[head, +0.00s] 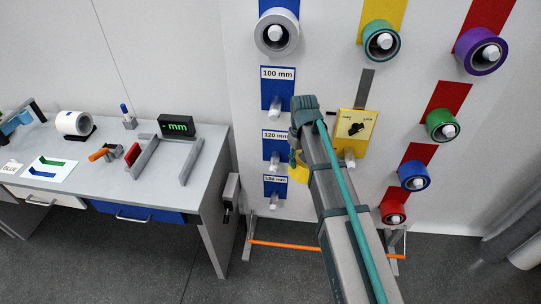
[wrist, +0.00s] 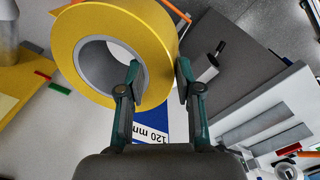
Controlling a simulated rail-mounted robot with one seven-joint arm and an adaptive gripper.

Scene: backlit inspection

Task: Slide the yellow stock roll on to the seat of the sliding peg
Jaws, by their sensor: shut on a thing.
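The yellow stock roll (wrist: 72,38) is a wide ring with a grey core, large in the wrist view. My gripper (wrist: 158,70) is shut on its wall, one finger inside the bore and one outside. In the head view only a bit of the roll (head: 298,170) shows left of my arm; the arm hides the rest and the gripper. The sliding peg (head: 349,157) sticks out low on a yellow plate (head: 360,122) with a dial, just right of my arm. A grey peg (wrist: 6,32) and yellow plate (wrist: 25,76) show at the wrist view's left edge, apart from the roll.
Blue plates with pegs, marked 100 mm (head: 277,88) and 120 mm (head: 275,146), stand left of my arm. Coloured rolls, including a teal one (head: 381,42) and a green one (head: 442,125), hang at the right. A workbench (head: 190,190) stands at the left.

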